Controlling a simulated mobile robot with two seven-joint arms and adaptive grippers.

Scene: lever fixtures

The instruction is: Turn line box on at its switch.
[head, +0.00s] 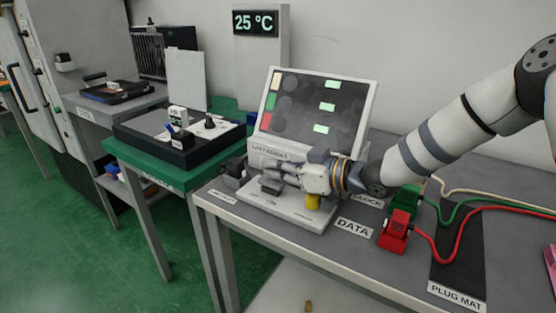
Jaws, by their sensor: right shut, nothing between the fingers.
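A pale unit with a slanted dark panel (315,112) stands on the grey table. The panel has cream, green and red patches at its left edge and several pale green labels. Its front label is too small to read surely, so I cannot tell if it is the line box. On its light base plate (283,212) sit a dark switch-like block (271,186) and a yellow piece (313,201). My right gripper (268,174) is shut and empty, right above the dark block; contact cannot be told. It hides part of the unit's lower front. My left gripper is not in view.
Red (396,230) and green (404,201) plugs with cables stand right of the base plate, near a dark plug mat (458,255). A small dark box (235,169) sits left of the plate. A green bench (150,179) stands further left.

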